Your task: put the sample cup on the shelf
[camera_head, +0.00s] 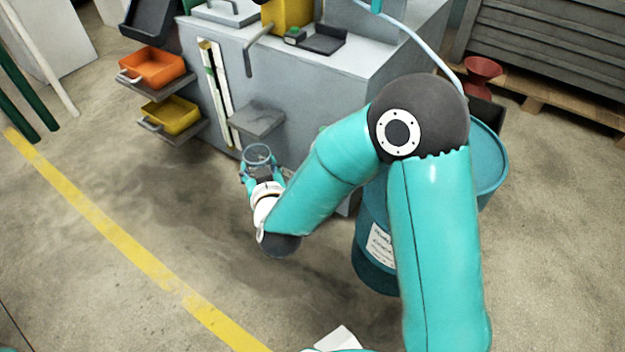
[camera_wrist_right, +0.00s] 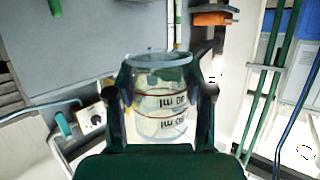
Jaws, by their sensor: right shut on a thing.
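The sample cup (camera_head: 257,153) is a clear, round, open-topped vessel. My right gripper (camera_head: 259,170) is shut on it, with one finger on each side. In the right wrist view the cup (camera_wrist_right: 160,100) stands between the fingers of the gripper (camera_wrist_right: 160,108), with dark markings and reddish lines on its wall. A small grey shelf (camera_head: 258,119) sticks out from the side of the grey machine. In the head view the cup appears just below the shelf, apart from it. My left gripper is not in view.
The grey machine (camera_head: 310,95) stands behind the cup. An orange tray (camera_head: 152,68) and a yellow tray (camera_head: 170,113) sit on ledges to the left. The floor left of the gripper is clear up to the yellow line (camera_head: 110,230).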

